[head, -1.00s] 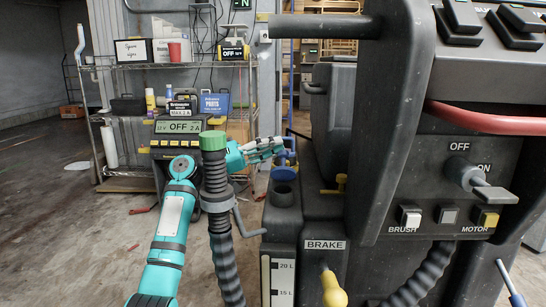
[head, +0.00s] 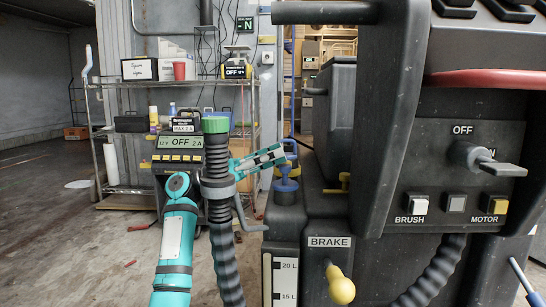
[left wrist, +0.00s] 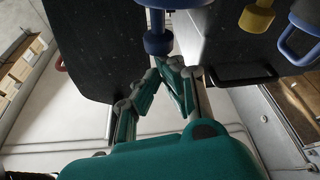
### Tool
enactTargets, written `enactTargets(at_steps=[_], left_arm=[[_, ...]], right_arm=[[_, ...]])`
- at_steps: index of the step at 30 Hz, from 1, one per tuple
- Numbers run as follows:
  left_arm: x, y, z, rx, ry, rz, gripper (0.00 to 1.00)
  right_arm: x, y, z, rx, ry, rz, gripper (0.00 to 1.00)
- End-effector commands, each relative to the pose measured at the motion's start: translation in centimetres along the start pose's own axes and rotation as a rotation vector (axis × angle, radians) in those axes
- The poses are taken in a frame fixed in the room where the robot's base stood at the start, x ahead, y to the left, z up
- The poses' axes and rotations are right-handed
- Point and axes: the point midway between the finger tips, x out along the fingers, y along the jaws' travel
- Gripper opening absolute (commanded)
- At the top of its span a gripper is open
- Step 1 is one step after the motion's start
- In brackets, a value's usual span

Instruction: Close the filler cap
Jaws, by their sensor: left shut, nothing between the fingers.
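The blue filler cap (head: 287,185) lies about level over the dark blue filler neck (head: 286,197) on the machine's tank, with its stem and knob pointing up. I cannot tell whether it is fully seated. In the left wrist view its blue knob (left wrist: 157,43) shows at the top, just beyond the fingertips. My left gripper (head: 280,153) is shut and empty, close beside the upper part of the cap; I cannot tell whether it touches. It also shows in the left wrist view (left wrist: 166,68). My right gripper is not in view.
A corrugated hose with a green top (head: 215,125) stands in front of my left arm. A yellow handle (head: 338,184) is right of the cap, and a yellow brake knob (head: 340,288) is below. The dark control console (head: 450,150) fills the right. A shelf (head: 110,84) stands behind.

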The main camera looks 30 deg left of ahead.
Motion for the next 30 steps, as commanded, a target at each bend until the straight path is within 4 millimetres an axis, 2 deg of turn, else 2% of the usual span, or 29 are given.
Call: enactTargets(at_steps=[23,26,30], left_arm=[[-0.2,-0.1,0.5,-0.004,-0.004,-0.001,0.0],[-0.8,-0.2,0.5,-0.005,-0.004,-0.003,0.0],[-2.9,-0.2,0.6,-0.005,-0.004,-0.006,0.0]], right_arm=[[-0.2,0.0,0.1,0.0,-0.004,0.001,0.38],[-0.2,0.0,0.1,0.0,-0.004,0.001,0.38],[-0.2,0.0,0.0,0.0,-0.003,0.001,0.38]])
